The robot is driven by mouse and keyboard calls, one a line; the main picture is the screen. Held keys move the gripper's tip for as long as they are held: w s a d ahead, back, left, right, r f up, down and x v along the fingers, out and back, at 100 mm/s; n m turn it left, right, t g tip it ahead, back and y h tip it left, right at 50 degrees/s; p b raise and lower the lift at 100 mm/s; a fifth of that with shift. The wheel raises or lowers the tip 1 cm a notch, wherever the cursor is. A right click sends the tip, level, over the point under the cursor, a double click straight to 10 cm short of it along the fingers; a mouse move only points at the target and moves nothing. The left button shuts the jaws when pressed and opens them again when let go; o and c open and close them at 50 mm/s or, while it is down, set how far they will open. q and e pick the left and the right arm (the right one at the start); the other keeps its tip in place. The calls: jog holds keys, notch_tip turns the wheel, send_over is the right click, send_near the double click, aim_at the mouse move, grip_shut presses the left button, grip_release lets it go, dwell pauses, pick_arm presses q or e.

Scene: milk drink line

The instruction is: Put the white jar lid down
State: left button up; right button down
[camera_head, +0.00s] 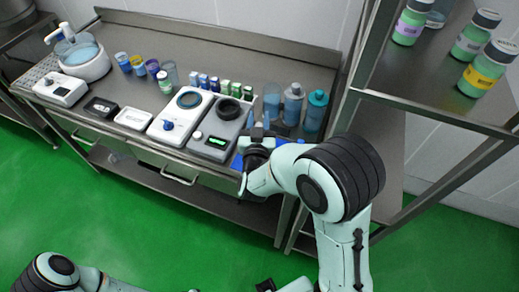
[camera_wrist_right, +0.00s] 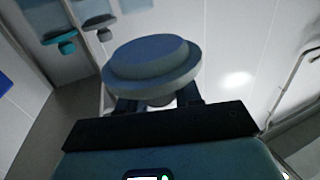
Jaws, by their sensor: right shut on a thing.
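My right gripper (camera_wrist_right: 158,103) is shut on a round, stepped jar lid (camera_wrist_right: 150,62), which looks blue-grey in the shade of the wrist view. The lid is held between the fingertips, with its broad disc beyond them. In the head view the right gripper (camera_head: 260,133) is over the front right part of the steel table (camera_head: 225,62). The lid cannot be made out there, and its gap to the table cannot be told.
A grey scale (camera_head: 216,141) with a black ring and a white scale (camera_head: 168,124) stand left of the right gripper. A grey-blue bottle (camera_head: 292,105) and a teal bottle (camera_head: 316,112) stand behind it. A shelf post (camera_head: 357,75) stands right.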

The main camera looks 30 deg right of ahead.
notch_tip(320, 180, down, 9)
jog(key=shift+r+b, duration=0.1)
jog(key=shift+b, duration=0.7)
pick_arm(q)
jog(key=shift+s+f+b, duration=0.2)
jog(key=shift+s+f, duration=0.25)
jog(key=shift+f, duration=0.4)
jog(key=shift+s+f+b, duration=0.15)
jog(key=shift+s+f, duration=0.3)
jog(key=shift+f, duration=0.35)
pick_arm(e)
jog(key=shift+w+f, duration=0.1)
jog(key=shift+f, duration=2.35)
jog(key=shift+f, duration=0.3)
jog(key=c, duration=0.8)
grip_release()
jog(key=shift+r, duration=0.1)
pick_arm(q)
jog(key=shift+s+f, duration=0.1)
jog(key=shift+f, duration=0.1)
pick_arm(e)
jog(key=shift+r, duration=0.1)
